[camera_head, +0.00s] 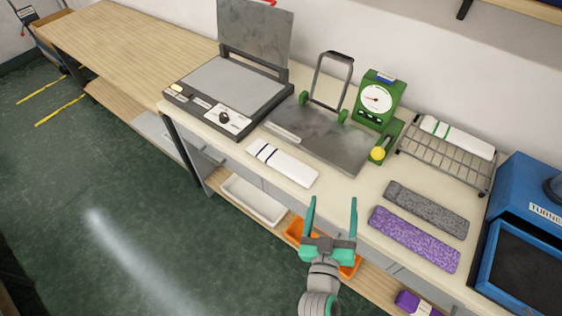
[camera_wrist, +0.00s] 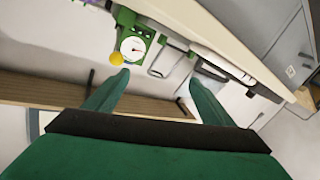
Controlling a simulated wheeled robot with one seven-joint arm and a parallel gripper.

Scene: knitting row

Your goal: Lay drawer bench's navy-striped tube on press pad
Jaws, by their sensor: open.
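The navy-striped tube (camera_head: 283,164) is a flat white knitted piece with dark stripes near its left end. It lies on the bench top near the front edge, in front of the grey metal plate. The press (camera_head: 222,92) stands to its left with its lid raised; its flat light-grey pad (camera_head: 231,84) is bare. My gripper (camera_head: 332,206) is open and empty, in front of the bench edge, to the right of the tube and apart from it. In the wrist view my two green fingers (camera_wrist: 158,85) are spread with nothing between them.
A grey plate (camera_head: 325,135) with an upright handle and a green dial gauge (camera_head: 376,98) stand behind the tube. A wire rack (camera_head: 440,160) holds a green-striped white tube (camera_head: 457,138). Grey (camera_head: 427,209) and purple (camera_head: 414,238) pieces lie right, near a blue machine (camera_head: 525,240).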

